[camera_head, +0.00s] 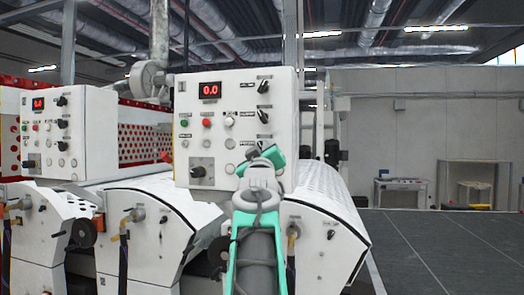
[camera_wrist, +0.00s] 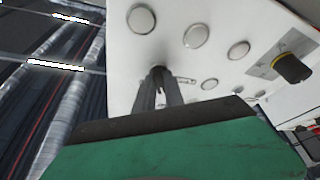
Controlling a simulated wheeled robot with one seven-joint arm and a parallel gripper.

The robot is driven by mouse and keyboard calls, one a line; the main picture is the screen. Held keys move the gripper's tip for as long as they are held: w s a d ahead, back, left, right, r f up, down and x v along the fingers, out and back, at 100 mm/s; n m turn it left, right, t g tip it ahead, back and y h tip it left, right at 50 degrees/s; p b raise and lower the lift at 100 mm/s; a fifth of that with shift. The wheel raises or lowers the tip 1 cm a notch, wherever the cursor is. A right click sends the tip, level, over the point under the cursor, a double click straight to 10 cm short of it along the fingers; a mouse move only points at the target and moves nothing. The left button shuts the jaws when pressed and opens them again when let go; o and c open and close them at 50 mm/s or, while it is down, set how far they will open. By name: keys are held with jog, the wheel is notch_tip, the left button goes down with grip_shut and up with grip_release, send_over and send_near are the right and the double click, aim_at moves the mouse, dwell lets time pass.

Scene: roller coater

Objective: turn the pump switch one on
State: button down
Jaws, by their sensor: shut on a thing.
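The white control panel (camera_head: 218,98) in the head view carries black turn switches in a column on its right side. The upper black switch (camera_head: 264,87) and the middle black switch (camera_head: 263,116) are in plain view; their labels are too small to read. My gripper (camera_head: 267,157) is at the panel's lower right, below these two, and covers that spot. In the wrist view my gripper (camera_wrist: 159,80) has its narrow fingers shut on a small dark switch at the panel face. The fingers hide most of it, so its turn position cannot be told.
The panel's red display (camera_head: 210,90) reads 0.0. A black knob (camera_head: 197,171) sits at its lower left and shows with a yellow ring in the wrist view (camera_wrist: 293,68). A second control panel (camera_head: 52,133) stands left.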

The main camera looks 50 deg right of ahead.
jog(key=shift+f+m+b, duration=0.1)
jog(key=shift+m+b, duration=0.2)
jog(key=shift+b, duration=0.05)
jog(key=shift+w+a+r+m+g+h+b, duration=0.1)
jog(key=shift+m+g+h+b, duration=0.5)
jog(key=shift+m+g, duration=1.5)
jog(key=shift+w+r+m+g+h+b, duration=0.1)
jog(key=shift+m+g+h+b, duration=0.5)
jog(key=shift+m, duration=2.9)
jog(key=shift+a+m+g+h+b, duration=0.1)
jog(key=shift+m+g+h+b, duration=0.5)
jog(key=shift+m+g, duration=1.45)
jog(key=shift+d+m+t, duration=0.1)
jog(key=shift+m+t, duration=0.45)
jog(key=shift+m, duration=0.4)
jog(key=c, duration=1.4)
grip_release()
jog(key=shift+f, duration=0.1)
jog(key=shift+c, duration=0.2)
